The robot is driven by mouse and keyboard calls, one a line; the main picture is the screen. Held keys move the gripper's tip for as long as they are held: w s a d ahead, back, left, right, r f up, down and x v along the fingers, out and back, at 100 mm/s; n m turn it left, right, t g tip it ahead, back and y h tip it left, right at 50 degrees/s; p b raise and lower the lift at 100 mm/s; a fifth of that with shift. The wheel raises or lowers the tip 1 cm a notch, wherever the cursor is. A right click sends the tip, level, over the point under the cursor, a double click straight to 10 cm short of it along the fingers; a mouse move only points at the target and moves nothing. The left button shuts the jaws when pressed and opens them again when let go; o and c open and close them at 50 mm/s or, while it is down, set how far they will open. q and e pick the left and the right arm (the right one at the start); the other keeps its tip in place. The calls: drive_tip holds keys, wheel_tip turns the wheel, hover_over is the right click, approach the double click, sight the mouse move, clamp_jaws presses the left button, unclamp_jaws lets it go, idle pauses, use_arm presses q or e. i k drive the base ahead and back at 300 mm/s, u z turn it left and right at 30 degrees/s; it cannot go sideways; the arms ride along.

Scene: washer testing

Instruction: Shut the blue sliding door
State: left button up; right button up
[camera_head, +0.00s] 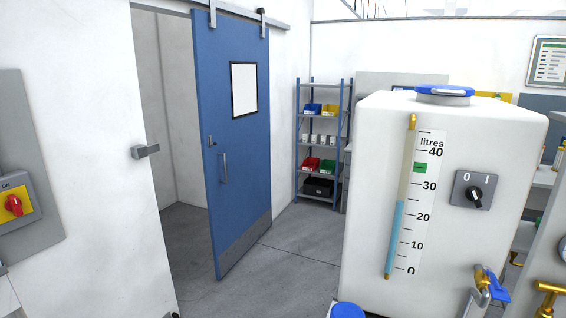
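The blue sliding door (233,160) hangs from two rollers on a grey overhead rail (240,12), left of the picture's middle. It has a white window panel (244,90), a vertical pull handle (223,168) and a small latch (212,142) near its left edge. The doorway (172,110) to its left is open, showing a pale room and grey floor. A grey catch (146,151) is fixed on the white wall at the doorway's left side. Neither gripper is in view.
A large white tank (445,210) with a litre scale and black switch fills the right foreground. A red rotary switch (14,204) is on the left wall. A shelf rack (320,140) with coloured bins stands behind. Grey floor (290,262) lies clear between door and tank.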

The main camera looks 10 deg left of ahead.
sight(231, 55)
drive_tip(key=u, duration=1.2)
drive_tip(key=i, duration=3.15)
drive_tip(key=z, duration=1.75)
drive_tip(key=i, duration=4.35)
drive_tip(key=u, duration=0.45)
